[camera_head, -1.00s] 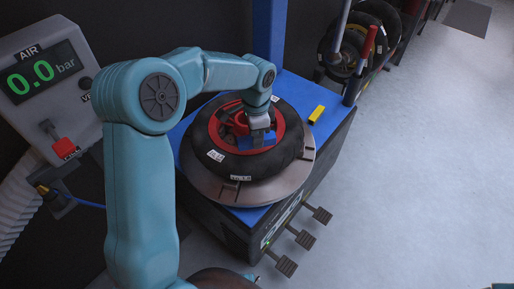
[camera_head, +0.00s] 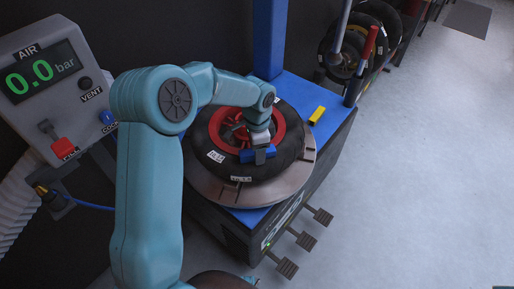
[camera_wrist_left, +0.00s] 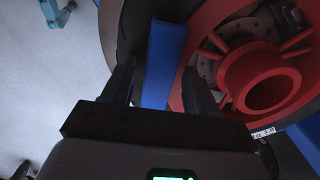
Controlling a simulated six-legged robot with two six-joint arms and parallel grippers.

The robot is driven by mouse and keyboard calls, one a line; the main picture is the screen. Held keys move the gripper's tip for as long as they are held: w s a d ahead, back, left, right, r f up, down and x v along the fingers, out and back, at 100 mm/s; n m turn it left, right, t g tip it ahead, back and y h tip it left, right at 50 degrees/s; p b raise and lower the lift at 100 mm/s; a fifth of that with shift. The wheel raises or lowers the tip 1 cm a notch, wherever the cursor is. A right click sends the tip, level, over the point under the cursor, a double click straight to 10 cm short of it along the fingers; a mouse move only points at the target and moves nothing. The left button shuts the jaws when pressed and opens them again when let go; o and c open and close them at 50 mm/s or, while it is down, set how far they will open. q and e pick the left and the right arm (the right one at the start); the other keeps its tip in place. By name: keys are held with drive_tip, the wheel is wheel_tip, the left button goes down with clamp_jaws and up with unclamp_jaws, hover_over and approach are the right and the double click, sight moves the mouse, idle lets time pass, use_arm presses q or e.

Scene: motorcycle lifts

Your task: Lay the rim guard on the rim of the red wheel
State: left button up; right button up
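The red wheel (camera_head: 278,128) lies flat with its black tyre on the round turntable of the blue tyre changer. The rim guard, a blue bar (camera_head: 257,156), is at the near edge of the red rim, where rim meets tyre. My left gripper (camera_head: 261,148) points down over it. In the left wrist view the blue bar (camera_wrist_left: 163,50) lies between the two dark fingers, with a gap visible on each side, beside the red rim (camera_wrist_left: 202,40). The fingers look open. I cannot tell whether the bar fully rests on the rim. My right gripper is out of view.
A yellow block (camera_head: 317,115) sits on the blue machine top (camera_head: 335,105). A blue post (camera_head: 269,40) rises behind the wheel. The air panel (camera_head: 45,80) stands at left, and pedals (camera_head: 305,240) stick out low in front. Open floor lies at right.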

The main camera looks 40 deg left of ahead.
use_arm(q)
drive_tip(key=shift+s+r, duration=0.1)
drive_tip(key=shift+r, duration=0.55)
wheel_tip(320, 180, up, 11)
drive_tip(key=p, duration=0.1)
idle(0.4)
